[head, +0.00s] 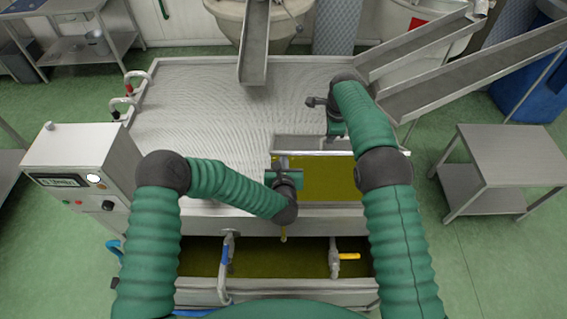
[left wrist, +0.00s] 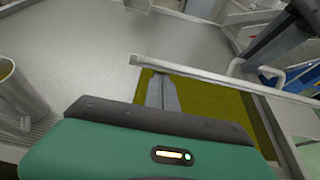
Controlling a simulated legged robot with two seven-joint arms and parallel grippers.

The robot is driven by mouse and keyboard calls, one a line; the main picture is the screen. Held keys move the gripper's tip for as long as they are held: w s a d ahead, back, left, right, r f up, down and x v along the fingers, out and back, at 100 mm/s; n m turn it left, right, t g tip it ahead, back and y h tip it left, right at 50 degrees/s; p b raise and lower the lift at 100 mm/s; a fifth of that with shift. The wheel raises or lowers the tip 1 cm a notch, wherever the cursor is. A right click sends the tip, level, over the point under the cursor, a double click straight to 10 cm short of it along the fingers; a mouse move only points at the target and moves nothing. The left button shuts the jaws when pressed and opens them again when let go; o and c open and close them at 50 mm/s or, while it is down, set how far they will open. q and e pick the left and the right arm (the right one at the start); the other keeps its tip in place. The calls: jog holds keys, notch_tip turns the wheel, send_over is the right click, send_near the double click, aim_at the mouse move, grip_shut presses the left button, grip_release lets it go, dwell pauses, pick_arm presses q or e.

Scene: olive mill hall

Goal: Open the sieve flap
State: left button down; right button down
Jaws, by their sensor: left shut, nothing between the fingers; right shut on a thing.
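The sieve flap (head: 296,143) is a grey metal panel at the right of the sieve bed, standing raised along the far side of a rectangular opening. Olive-yellow liquid (head: 335,180) shows in the opening. In the left wrist view the flap's metal edge (left wrist: 200,72) runs above the opening. My right gripper (head: 331,140) is at the flap, shut on it; its own wrist and arm hide the exact contact. My left gripper (head: 282,161) is shut and empty over the left part of the opening; its closed fingers (left wrist: 162,92) show against the liquid.
The ribbed sieve bed (head: 195,115) spreads left and behind. A control box (head: 75,165) stands at the left. Metal chutes (head: 420,48) slope down at back right. A steel side table (head: 510,155) stands right. A tap with a yellow handle (head: 349,256) is low in front.

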pick_arm(q)
jog(key=shift+w+r, duration=0.4)
jog(key=shift+r, duration=0.15)
pick_arm(e)
jog(key=shift+f, duration=0.15)
pick_arm(q)
jog(key=shift+w+a+r, duration=0.1)
jog(key=shift+w+r, duration=0.05)
jog(key=shift+w, duration=0.1)
pick_arm(e)
jog(key=shift+f, duration=0.2)
jog(key=c, duration=1.5)
grip_release()
jog(key=shift+w+f, duration=0.1)
pick_arm(q)
jog(key=shift+w, duration=0.15)
